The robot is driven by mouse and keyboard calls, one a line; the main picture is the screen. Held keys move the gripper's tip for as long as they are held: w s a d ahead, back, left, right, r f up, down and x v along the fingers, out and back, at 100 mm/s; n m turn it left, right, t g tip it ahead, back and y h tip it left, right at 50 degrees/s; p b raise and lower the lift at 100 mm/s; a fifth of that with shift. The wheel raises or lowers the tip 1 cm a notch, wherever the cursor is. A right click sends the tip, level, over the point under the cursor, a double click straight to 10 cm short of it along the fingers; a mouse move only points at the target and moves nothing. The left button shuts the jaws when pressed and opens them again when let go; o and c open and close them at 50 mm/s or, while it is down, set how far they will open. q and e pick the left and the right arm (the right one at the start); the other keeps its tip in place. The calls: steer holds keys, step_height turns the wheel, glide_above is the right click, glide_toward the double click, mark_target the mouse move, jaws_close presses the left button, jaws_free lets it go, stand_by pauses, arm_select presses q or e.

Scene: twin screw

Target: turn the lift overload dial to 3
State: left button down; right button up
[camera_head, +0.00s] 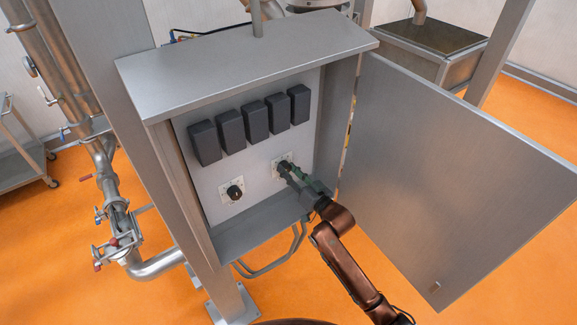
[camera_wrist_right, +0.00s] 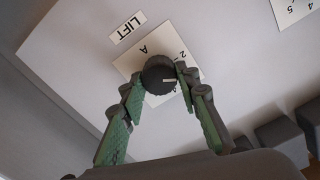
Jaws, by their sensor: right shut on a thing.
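The lift overload dial (camera_wrist_right: 158,76) is a black round knob with a light pointer line, on a pale scale plate (camera_wrist_right: 128,66) beside a LIFT label (camera_wrist_right: 127,27) in the right wrist view. The right gripper (camera_wrist_right: 157,84) has its green-padded fingers on both sides of the knob, shut on it. In the head view the right gripper (camera_head: 294,174) reaches the right-hand dial inside the open cabinet and hides most of it. Some scale figures are hidden by the knob and a finger. My left gripper is not in view.
A second black dial (camera_head: 235,191) sits on the panel to the left. Several dark boxes (camera_head: 230,131) line the panel above. The grey cabinet (camera_head: 250,62) has its door (camera_head: 460,165) swung open on the right, close beside my right arm.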

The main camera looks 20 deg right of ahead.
steer(key=shift+r+m+p, duration=0.1)
steer(key=shift+m+p, duration=0.9)
steer(key=shift+m, duration=0.3)
steer(key=o, duration=1.2)
steer(key=shift+c, duration=0.2)
steer(key=shift+s+d, duration=0.1)
steer(key=shift+s, duration=0.1)
steer(key=v, duration=1.1)
steer(key=shift+s, duration=0.35)
